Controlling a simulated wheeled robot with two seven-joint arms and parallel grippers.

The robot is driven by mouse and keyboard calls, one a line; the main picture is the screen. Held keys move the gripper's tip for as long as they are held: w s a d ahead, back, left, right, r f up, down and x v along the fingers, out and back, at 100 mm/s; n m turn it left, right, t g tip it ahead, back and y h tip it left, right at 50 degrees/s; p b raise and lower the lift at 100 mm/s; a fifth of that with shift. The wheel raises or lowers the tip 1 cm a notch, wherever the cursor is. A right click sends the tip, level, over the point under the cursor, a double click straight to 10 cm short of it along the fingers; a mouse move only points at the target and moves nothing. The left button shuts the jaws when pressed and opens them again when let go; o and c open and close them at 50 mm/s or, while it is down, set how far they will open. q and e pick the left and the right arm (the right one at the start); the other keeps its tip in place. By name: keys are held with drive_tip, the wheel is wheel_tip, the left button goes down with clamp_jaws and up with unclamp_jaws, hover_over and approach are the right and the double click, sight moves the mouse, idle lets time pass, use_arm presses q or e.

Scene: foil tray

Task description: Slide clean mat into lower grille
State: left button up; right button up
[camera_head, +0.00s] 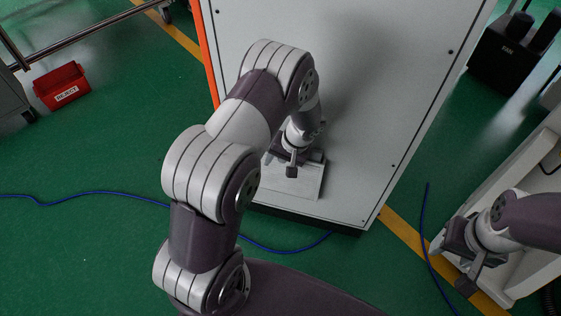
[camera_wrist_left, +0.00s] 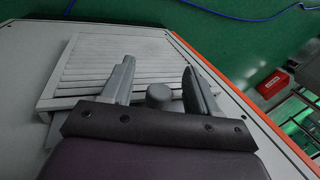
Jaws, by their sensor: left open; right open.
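The lower grille (camera_head: 311,184) is a pale square low on the light grey cabinet face in the head view, partly hidden by my left arm. In the left wrist view its pale slats (camera_wrist_left: 85,68) show clearly. My left gripper (camera_head: 288,164) is at the grille. Its two fingers (camera_wrist_left: 158,68) are spread in front of the slats, with a short grey round knob (camera_wrist_left: 159,95) between them. I cannot tell whether they touch the grille. My right gripper (camera_head: 452,267) is open and empty at the lower right. I cannot make out a clean mat in either view.
The cabinet (camera_head: 365,105) has an orange left edge. A red REJECT bin (camera_head: 62,86) stands on the green floor at left. A black container (camera_head: 510,50) is at the upper right. A blue cable (camera_head: 95,192) crosses the floor. A pale unit (camera_head: 535,165) stands beside my right arm.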

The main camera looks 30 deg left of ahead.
use_arm(q)
drive_tip(key=p+v, duration=0.3)
drive_tip(key=v, duration=0.9)
drive_tip(key=shift+r+p, duration=0.25)
drive_tip(key=shift+p, duration=0.15)
drive_tip(key=shift+w, duration=0.1)
